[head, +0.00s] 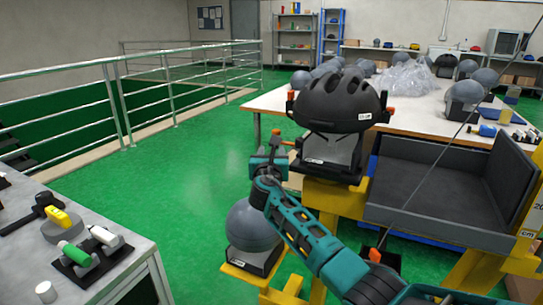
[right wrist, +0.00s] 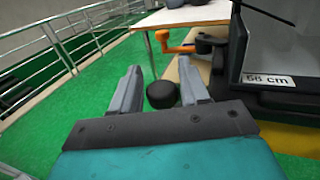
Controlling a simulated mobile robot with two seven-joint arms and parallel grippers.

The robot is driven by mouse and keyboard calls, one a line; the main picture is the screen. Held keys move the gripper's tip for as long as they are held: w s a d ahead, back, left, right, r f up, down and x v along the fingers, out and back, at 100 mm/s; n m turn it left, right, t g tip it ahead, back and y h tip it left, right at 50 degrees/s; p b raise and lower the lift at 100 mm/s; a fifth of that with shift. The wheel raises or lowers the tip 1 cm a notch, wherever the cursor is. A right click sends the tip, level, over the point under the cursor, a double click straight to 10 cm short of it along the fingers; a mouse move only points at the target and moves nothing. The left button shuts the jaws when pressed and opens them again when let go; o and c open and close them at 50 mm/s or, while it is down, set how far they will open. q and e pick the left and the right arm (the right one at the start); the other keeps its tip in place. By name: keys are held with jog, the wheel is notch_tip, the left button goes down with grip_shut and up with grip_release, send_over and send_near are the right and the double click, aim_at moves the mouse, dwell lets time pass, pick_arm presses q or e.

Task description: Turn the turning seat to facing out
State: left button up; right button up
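A black helmet (head: 337,100) sits on a dark labelled seat (head: 330,152) on a yellow stand. In the right wrist view a dark-framed grey block with a "56 cm" label (right wrist: 265,78) stands at the right; I take it as this seat. An orange-ended lever (right wrist: 178,49) sticks out to its left. My right gripper (head: 270,155) is left of the seat. In the right wrist view its fingers (right wrist: 163,82) are apart, with a round black knob (right wrist: 160,95) between or just beyond them. I cannot tell whether they touch it. My left gripper is out of view.
A grey headform (head: 252,226) stands on a yellow ledge below my right gripper. A dark open tray (head: 425,190) is to the right. A grey bench (head: 130,262) with tools is at the lower left. Green floor and railings (head: 170,95) lie at the left.

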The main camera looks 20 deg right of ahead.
jog(key=shift+o, duration=1)
jog(key=shift+f, duration=0.1)
jog(key=shift+s+a, duration=0.1)
jog(key=shift+s+a, duration=0.15)
jog(key=shift+s, duration=0.1)
jog(key=p+v, duration=0.4)
jog(key=v, duration=0.8)
jog(key=shift+s+f, duration=0.1)
